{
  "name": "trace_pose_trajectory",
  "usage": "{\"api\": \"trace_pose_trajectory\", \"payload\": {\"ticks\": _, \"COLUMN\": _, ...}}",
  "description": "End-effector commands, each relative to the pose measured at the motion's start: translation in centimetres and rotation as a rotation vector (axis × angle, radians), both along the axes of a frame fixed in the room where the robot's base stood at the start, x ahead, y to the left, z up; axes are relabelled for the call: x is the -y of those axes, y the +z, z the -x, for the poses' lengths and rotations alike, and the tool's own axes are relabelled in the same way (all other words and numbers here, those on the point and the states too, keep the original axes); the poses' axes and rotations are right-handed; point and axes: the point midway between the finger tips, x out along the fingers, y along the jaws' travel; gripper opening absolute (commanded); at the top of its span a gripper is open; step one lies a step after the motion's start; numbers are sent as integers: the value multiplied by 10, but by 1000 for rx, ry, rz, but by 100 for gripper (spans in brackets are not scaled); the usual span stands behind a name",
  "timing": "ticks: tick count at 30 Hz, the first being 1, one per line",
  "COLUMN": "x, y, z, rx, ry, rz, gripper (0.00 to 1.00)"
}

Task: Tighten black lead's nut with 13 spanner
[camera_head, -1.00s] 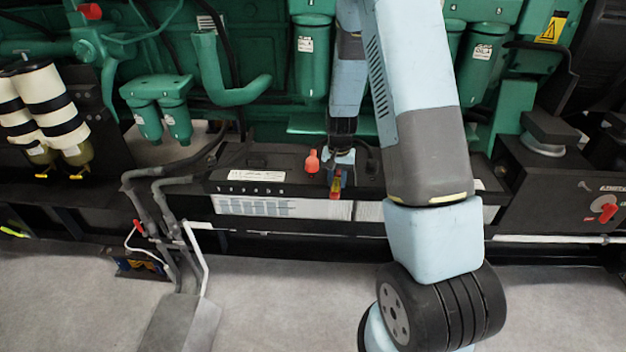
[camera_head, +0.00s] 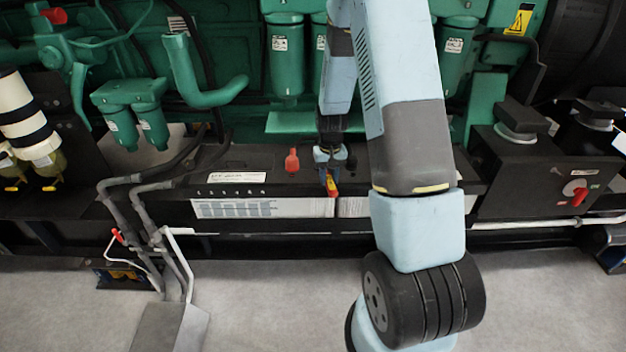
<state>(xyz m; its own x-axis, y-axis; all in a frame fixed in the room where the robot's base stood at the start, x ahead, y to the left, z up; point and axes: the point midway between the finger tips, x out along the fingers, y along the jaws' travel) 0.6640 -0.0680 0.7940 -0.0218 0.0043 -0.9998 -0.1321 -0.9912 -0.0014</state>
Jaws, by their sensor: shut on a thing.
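My gripper (camera_head: 328,170) is over the top of the black battery box (camera_head: 215,192), near its front edge. It is shut on a small red and yellow tool (camera_head: 332,187), which looks like the spanner; its size mark is too small to read. The tool's visible end points down toward the front edge. A red terminal cap (camera_head: 292,160) stands to the left of my gripper, apart from it. A dark shape right beside my gripper may be the black lead's terminal, partly covered by my arm. The nut cannot be made out, nor whether the tool touches it.
A green engine with hanging filters (camera_head: 284,60) rises behind the battery. Grey pipes (camera_head: 152,215) stand at the left front. A black switch box with a red knob (camera_head: 579,197) is at right.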

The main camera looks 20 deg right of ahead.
Motion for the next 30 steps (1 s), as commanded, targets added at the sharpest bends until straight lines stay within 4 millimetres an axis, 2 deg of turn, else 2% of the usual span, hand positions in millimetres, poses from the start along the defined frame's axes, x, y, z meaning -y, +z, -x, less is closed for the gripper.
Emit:
{"api": "trace_pose_trajectory", "payload": {"ticks": 16, "x": 0, "y": -2, "z": 0, "rx": 1, "ry": -1, "rz": 1, "gripper": 0}}
{"api": "trace_pose_trajectory", "payload": {"ticks": 30, "x": 0, "y": -13, "z": 0, "rx": 1, "ry": 0, "rz": 1, "gripper": 0}}
